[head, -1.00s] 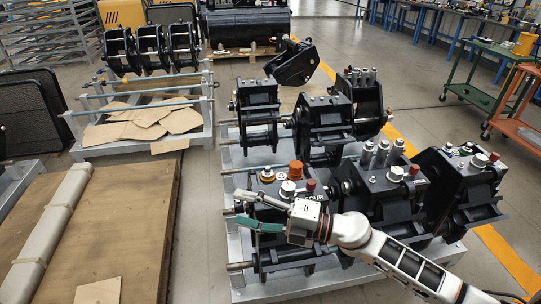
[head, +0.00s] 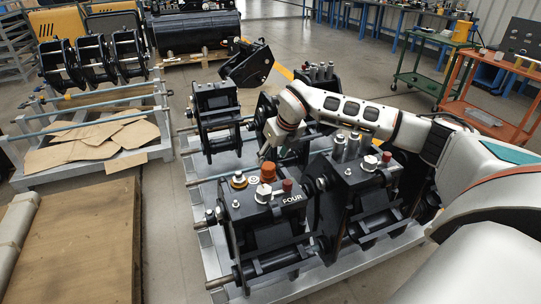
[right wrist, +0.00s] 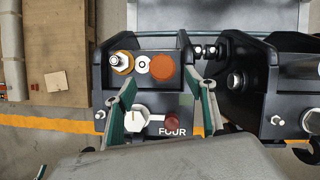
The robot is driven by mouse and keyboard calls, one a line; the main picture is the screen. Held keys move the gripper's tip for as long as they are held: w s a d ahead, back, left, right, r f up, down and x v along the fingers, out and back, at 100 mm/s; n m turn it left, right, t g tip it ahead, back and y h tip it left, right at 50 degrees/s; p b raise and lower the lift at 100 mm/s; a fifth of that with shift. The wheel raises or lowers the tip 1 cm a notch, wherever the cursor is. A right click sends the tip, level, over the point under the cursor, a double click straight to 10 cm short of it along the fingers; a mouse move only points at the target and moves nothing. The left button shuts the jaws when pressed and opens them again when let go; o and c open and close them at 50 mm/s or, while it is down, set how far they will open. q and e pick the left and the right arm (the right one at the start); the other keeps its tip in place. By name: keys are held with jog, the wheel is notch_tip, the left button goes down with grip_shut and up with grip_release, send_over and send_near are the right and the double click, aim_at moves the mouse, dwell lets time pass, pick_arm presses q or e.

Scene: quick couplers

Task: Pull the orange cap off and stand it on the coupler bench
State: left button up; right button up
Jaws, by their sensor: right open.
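The orange cap (head: 268,170) sits upright on top of the black coupler marked FOUR (head: 275,222), at its back edge. In the right wrist view the cap (right wrist: 163,71) is a round orange disc on the black top plate. My right gripper (head: 273,153) is just behind and above the cap in the head view. In the right wrist view its green-lined fingers (right wrist: 170,86) are spread wide, with the cap just beyond the gap between the tips. Nothing is held. Contact is not visible. My left gripper is out of view. I cannot tell which surface is the coupler bench.
A brass fitting (right wrist: 122,62) stands left of the cap, with a white ring between. A white hex fitting (head: 264,193) and a dark red cap (head: 287,185) stand in front. More black couplers crowd the grey frame (head: 205,250). A wooden top (head: 80,250) is at left.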

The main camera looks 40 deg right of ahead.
aim_at(268, 165)
jog(key=b+x, duration=0.1)
jog(key=x, duration=0.5)
jog(key=shift+d+f, duration=0.15)
jog(key=shift+w+f, duration=0.3)
jog(key=shift+f, duration=0.25)
jog(key=shift+w+f, duration=0.1)
jog(key=c, duration=1.1)
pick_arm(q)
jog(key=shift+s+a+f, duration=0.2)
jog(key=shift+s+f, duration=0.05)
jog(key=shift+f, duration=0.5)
pick_arm(e)
jog(key=shift+c, duration=1.1)
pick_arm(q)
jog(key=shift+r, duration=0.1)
